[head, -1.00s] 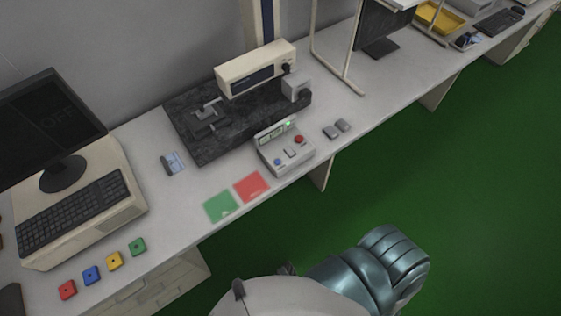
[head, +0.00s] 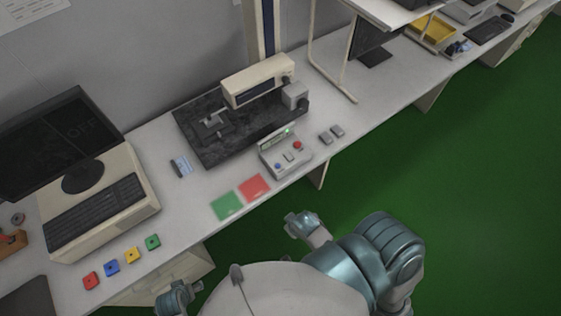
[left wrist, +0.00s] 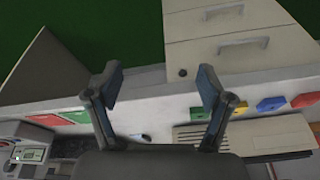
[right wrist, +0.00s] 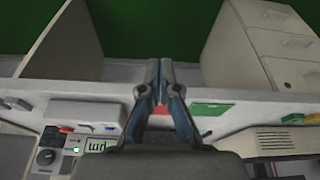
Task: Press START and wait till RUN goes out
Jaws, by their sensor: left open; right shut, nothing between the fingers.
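A grey control box (head: 285,157) stands near the bench's front edge in the head view. It has a blue button (head: 278,166), a grey button, a red button (head: 297,145) and a raised display with a lit green lamp (head: 287,130). Its lettering is too small to read as START or RUN. The box also shows at the lower left of the left wrist view (left wrist: 32,138). My right gripper (head: 300,222) is shut and empty, in front of the bench edge, apart from the box. My left gripper (head: 178,297) is open and empty at the lower left; its open fingers show in its wrist view (left wrist: 160,88).
Green (head: 227,205) and red (head: 254,186) pads lie left of the box. A dark slab (head: 205,150) with an instrument stands behind it. Two small grey blocks (head: 331,134) lie to its right. A computer, keyboard (head: 95,217) and several coloured squares are at left.

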